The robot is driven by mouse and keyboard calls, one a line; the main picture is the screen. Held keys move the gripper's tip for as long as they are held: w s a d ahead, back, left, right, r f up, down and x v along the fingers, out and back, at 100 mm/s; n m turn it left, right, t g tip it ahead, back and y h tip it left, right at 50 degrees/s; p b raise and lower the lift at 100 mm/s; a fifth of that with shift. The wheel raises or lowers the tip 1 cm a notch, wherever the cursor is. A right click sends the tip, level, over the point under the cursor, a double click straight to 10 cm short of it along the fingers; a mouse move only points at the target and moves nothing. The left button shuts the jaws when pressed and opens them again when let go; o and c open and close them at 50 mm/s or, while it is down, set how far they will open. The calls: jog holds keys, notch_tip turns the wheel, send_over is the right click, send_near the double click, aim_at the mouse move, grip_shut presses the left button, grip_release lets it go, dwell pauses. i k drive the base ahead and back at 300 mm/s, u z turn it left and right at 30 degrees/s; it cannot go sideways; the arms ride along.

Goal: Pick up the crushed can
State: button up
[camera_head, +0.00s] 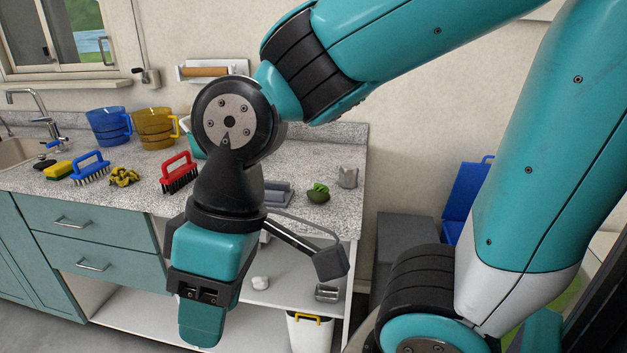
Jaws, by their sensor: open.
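The crushed can (347,176) looks like a small, crumpled grey piece. It sits near the right end of the speckled countertop, close to the back wall. My gripper (266,291) hangs in front of the counter, left of the can and lower in the picture, clearly apart from it. It is open, with one grey finger pad reaching out to the right. My teal and black wrist parts hide some of the gripper, and no object shows in it.
A green and dark object (318,192) lies just left of the can, beside a grey tray-like item (278,193). A red-handled brush (179,171) and blue (109,126) and amber (156,128) cups stand farther left. A metallic item (326,292) is on the lower shelf.

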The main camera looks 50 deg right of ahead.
aim_at(347, 171)
jog(key=i, duration=1.1)
jog(key=z, duration=1.2)
